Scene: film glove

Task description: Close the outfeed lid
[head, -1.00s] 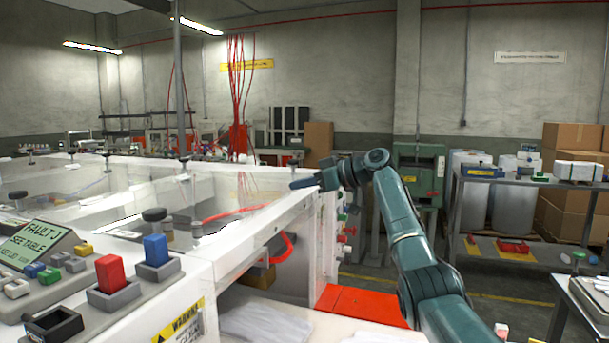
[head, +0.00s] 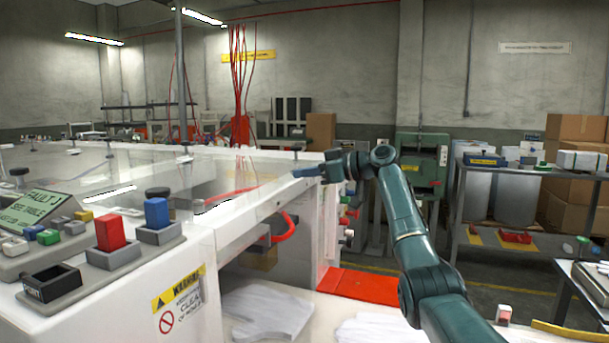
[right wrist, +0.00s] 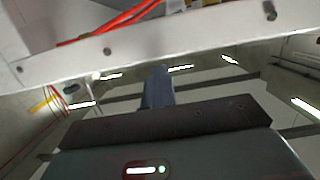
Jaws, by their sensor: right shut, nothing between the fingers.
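The clear lid panel (head: 235,178) over the outfeed end of the white machine (head: 185,285) shows in the head view, left of my right gripper. It looks nearly flat, but its exact angle is hard to tell through the clear material. My right gripper (head: 303,173) is shut and empty, pointing left beside the machine's right-hand top edge. In the right wrist view its dark fingers (right wrist: 158,88) point toward a pale bolted edge (right wrist: 150,60) that passes above them. Contact with that edge cannot be made out. My left gripper is out of view.
A red hose loop (head: 287,228) hangs under the machine's edge. White gloves (head: 265,310) lie on the surface below. A control panel with a red block (head: 110,233) and a blue block (head: 156,213) stands at left. A grey shelf (head: 500,205) stands at right.

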